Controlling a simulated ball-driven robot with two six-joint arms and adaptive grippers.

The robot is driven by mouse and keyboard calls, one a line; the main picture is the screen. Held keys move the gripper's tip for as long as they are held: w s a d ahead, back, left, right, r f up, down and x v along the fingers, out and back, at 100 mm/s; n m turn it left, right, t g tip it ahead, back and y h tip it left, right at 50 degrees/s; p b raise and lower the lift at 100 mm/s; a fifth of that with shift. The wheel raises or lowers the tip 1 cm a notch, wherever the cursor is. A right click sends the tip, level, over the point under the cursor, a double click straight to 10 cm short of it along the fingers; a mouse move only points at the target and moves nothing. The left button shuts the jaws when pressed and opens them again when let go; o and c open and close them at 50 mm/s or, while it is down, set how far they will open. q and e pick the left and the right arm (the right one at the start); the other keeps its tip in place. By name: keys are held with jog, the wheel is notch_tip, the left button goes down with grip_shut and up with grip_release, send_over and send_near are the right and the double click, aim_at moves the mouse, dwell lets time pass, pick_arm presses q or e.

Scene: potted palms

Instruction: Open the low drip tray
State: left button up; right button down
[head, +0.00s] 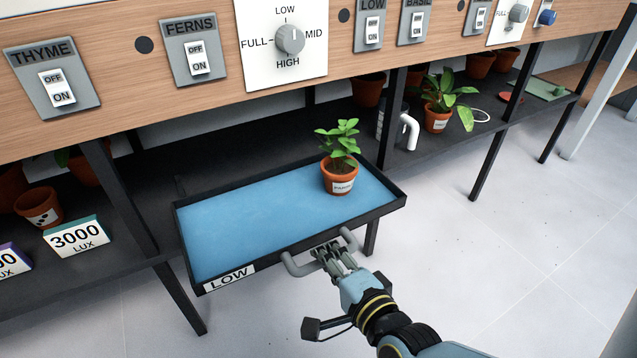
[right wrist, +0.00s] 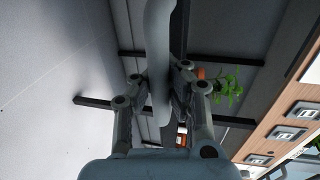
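The low drip tray (head: 255,215) is a shallow black-rimmed tray with a blue inside and a white "LOW" label (head: 230,277) on its front. It sticks well out from the dark lower shelf. A small potted plant (head: 340,172) stands upright in its right half. The tray's grey bar handle (head: 300,266) is on its front edge; it also shows as a pale bar in the right wrist view (right wrist: 158,45). My right gripper (head: 332,252) is at the handle, its fingers on both sides of the bar and closed on it. My left gripper is out of view.
A wooden panel (head: 130,65) with switches and a dial (head: 290,39) runs above the tray. Dark shelf legs (head: 180,298) stand on either side. More pots and a "3000 LUX" box (head: 77,237) sit on the shelf. The pale floor (head: 500,230) at the right is clear.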

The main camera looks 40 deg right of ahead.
jog(key=shift+w+r, duration=0.1)
jog(key=shift+r, duration=0.05)
jog(key=c, duration=1.2)
grip_release()
jog(key=shift+c, duration=0.2)
jog(key=v, duration=1.2)
